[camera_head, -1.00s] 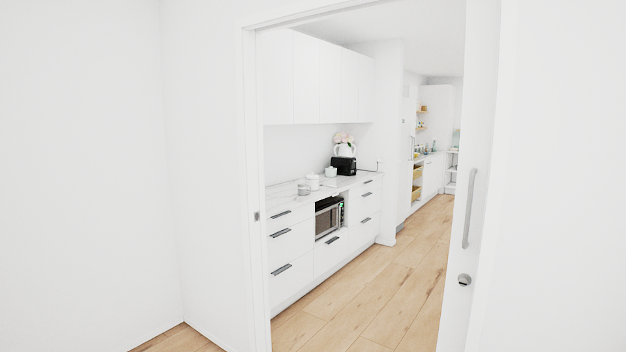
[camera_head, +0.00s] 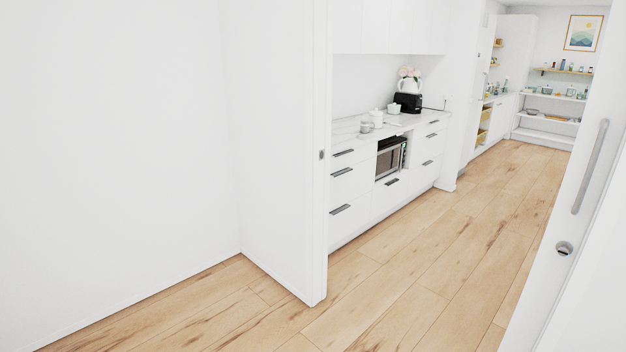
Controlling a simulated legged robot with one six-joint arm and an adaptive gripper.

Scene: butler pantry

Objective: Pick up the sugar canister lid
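My gripper is not in view.
A white wall end (camera_head: 318,180) borders the doorway on the left. A white sliding door with a long handle (camera_head: 590,167) stands on the right. The wooden floor (camera_head: 420,240) between is clear. A microwave (camera_head: 390,158) is built in under the counter.

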